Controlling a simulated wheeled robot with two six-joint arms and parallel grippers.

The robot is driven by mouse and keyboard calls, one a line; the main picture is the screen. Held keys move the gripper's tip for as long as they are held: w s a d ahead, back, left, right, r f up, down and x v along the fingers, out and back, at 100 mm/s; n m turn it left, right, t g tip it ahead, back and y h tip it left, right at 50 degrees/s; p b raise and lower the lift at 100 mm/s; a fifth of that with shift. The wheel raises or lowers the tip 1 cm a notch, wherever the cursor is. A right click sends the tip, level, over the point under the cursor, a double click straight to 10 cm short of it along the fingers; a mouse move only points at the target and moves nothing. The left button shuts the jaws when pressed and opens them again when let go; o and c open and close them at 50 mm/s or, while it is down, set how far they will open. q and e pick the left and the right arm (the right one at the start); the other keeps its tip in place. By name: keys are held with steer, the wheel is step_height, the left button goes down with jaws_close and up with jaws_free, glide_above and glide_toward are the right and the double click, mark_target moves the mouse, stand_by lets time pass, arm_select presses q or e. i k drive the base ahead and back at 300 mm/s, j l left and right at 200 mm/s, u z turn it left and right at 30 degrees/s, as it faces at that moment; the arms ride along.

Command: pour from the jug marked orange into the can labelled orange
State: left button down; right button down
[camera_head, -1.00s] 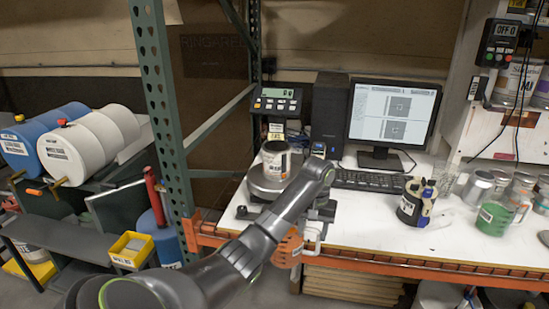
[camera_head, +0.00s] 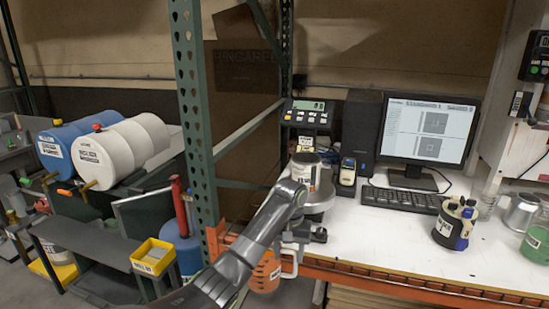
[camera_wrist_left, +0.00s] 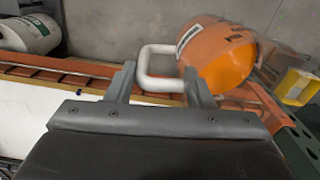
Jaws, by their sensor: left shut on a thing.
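The orange jug (camera_head: 265,271) hangs in front of the bench's front edge, near its left end. The jug's upper part is partly hidden by my arm in the head view. A can (camera_head: 305,171) with a white label stands on the scale (camera_head: 318,199), behind my wrist; its label is too small to read. My right gripper is not in view.
A green rack post (camera_head: 194,130) stands left of the scale. A yellow bin (camera_head: 153,257) and a blue cylinder (camera_head: 187,250) are left of the jug. A keyboard (camera_head: 400,199), monitor (camera_head: 428,130) and dark container (camera_head: 455,224) are on the bench. The front middle of the bench is clear.

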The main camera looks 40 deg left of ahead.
mark_target(307, 166)
steer(key=u, duration=1)
steer(key=i+l+u, duration=0.1)
steer(key=l, duration=0.25)
steer(key=i+l+u, duration=0.1)
steer(key=l, duration=0.25)
steer(key=i+l+u, duration=0.1)
steer(key=i+l, duration=0.15)
steer(key=l, duration=0.15)
